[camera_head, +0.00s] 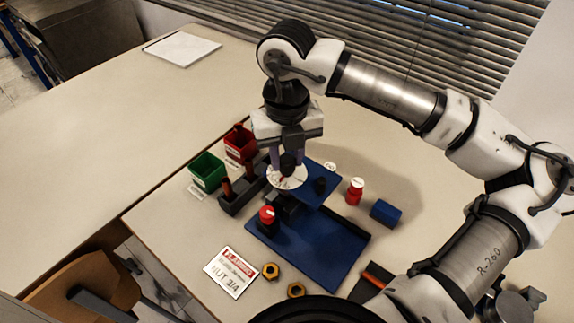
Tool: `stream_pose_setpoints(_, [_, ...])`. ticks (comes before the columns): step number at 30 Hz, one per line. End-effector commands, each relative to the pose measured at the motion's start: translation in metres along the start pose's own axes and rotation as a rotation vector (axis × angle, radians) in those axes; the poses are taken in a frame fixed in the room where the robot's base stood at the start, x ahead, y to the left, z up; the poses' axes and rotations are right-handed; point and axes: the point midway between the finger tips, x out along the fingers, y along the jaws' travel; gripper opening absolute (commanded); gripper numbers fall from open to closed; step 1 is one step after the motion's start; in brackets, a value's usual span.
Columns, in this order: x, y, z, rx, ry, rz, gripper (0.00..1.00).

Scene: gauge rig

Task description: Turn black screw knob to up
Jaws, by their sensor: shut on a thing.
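The black screw knob (288,163) stands on the white round dial (285,177) of the blue gauge rig (318,196). My gripper (287,160) points down over the dial, its two purple-grey fingers on either side of the knob and shut on it. The knob is partly hidden by the fingers. A red mark shows on the dial, but its labels and the knob's pointing direction are too small to read. A second black knob (320,185) stands to the right on the blue plate.
A red-topped button (267,215) stands in front of the dial. Green (207,171) and red (240,143) bins are at left. Brass nuts (271,271) and a sign (231,272) lie in front.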

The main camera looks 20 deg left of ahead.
Motion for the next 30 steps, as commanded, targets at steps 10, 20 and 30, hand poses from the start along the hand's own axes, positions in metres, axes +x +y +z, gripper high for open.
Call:
stream_pose_setpoints(10, [0.0052, -0.0001, 0.0004, -0.327, -0.002, -0.001, 0.07])
stream_pose_setpoints(20, [0.0035, 0.0002, 0.0001, -0.643, -0.001, 0.000, 0.07])
stream_pose_setpoints(30, [0.0021, 0.0001, -0.0001, -0.965, 0.000, 0.001, 0.07])
